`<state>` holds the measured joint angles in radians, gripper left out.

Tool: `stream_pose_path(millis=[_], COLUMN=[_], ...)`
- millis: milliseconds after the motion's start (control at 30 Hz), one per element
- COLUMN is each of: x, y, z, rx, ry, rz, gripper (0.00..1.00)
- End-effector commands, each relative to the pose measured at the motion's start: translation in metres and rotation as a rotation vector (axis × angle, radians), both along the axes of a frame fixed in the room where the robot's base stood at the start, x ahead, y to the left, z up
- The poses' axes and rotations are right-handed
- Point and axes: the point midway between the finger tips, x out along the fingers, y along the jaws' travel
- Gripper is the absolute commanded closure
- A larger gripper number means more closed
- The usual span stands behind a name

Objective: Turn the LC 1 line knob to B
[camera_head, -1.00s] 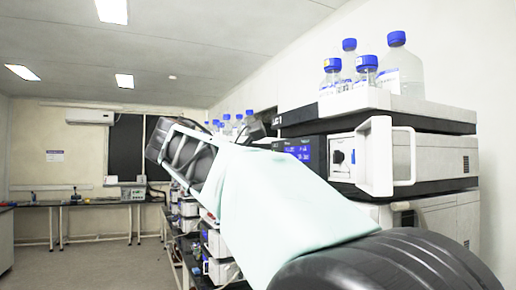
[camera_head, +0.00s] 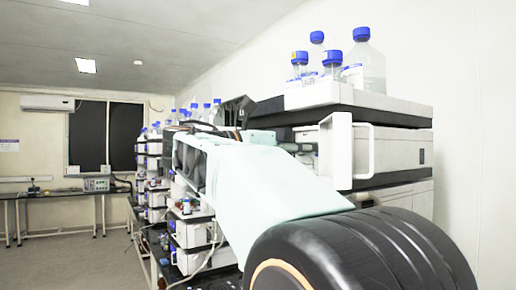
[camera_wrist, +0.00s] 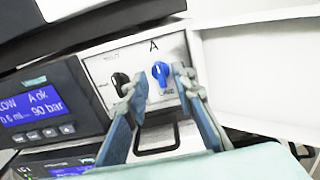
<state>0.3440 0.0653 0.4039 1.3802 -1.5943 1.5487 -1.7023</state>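In the wrist view a blue knob (camera_wrist: 161,72) sits on a pale panel (camera_wrist: 100,69), with a letter A above it. Its grip looks roughly upright; the small print under it is too blurred to read. A black knob (camera_wrist: 121,82) is to its left, partly behind a finger. My gripper (camera_wrist: 161,88) is open and faces the panel, one finger on each side of the blue knob in the picture. I cannot tell whether a finger touches it. In the head view my arm and its pale cover hide the knobs and the fingertips.
A white open door (camera_head: 338,150) stands out from the stack at right. Blue-capped bottles (camera_head: 365,64) stand on top. A dark handle-like loop (camera_wrist: 157,150) lies below the knobs.

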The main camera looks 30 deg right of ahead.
Motion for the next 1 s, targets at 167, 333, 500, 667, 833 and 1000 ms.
stream_pose_path(millis=[167, 333, 500, 667, 833, 1000], x=[0.0007, 0.0012, 0.0012, 0.0012, 0.0011, 0.0011], y=[-0.0134, -0.0152, -0.0149, -0.0148, -0.0147, -0.0146], z=[0.0, -0.0001, -0.0001, -0.0001, -0.0001, 0.0], rx=[0.001, 0.001, 0.001, 0.0, 0.001, 0.002], ry=[-0.001, -0.001, -0.001, -0.001, -0.001, -0.01], rz=[-0.001, 0.0, 0.0, 0.0, 0.0, 0.001], gripper=[0.76, 0.76, 0.82, 0.99, 1.0, 1.0])
